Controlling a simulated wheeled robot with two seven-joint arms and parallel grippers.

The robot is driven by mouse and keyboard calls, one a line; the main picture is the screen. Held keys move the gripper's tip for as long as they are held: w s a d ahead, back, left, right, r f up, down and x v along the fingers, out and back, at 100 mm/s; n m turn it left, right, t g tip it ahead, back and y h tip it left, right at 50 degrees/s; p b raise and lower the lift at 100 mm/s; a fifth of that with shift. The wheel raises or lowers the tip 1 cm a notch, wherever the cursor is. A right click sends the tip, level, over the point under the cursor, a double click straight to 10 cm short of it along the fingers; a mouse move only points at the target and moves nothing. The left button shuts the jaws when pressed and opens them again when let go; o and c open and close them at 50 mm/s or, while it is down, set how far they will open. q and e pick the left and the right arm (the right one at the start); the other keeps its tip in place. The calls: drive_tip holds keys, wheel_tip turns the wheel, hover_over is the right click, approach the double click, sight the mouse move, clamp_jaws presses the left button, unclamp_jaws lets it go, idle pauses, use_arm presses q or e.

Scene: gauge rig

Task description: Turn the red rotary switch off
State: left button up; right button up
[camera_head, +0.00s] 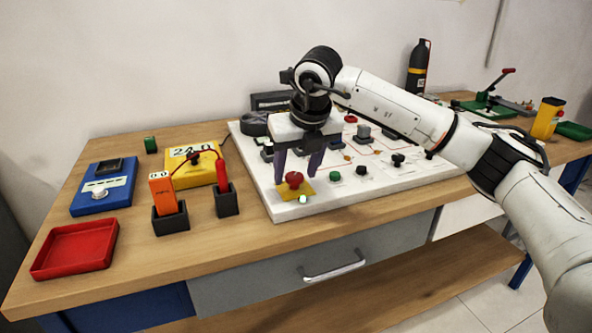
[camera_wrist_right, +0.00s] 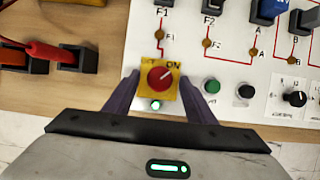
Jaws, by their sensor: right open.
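The red rotary switch (camera_head: 294,179) sits on a small yellow plate at the front left corner of the white panel. In the right wrist view the red knob (camera_wrist_right: 160,78) shows a pale pointer mark aimed up and right, towards the "ON" label. A small lamp (camera_wrist_right: 155,105) just below the plate glows pale green. My right gripper (camera_head: 298,168) is open, pointing down over the switch. In the wrist view its dark fingers stand on either side of the yellow plate, apart from the knob; their exact height is unclear. My left gripper is not in view.
The white panel (camera_head: 410,181) carries a green button (camera_head: 335,176), a black button (camera_head: 362,170) and a black knob (camera_head: 398,159) right of the switch. Left are probe holders (camera_head: 171,221), a yellow meter (camera_head: 198,166), a blue box (camera_head: 104,191) and a red tray (camera_head: 74,248).

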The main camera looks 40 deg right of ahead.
drive_tip(key=shift+f, duration=0.1)
drive_tip(key=c, duration=1)
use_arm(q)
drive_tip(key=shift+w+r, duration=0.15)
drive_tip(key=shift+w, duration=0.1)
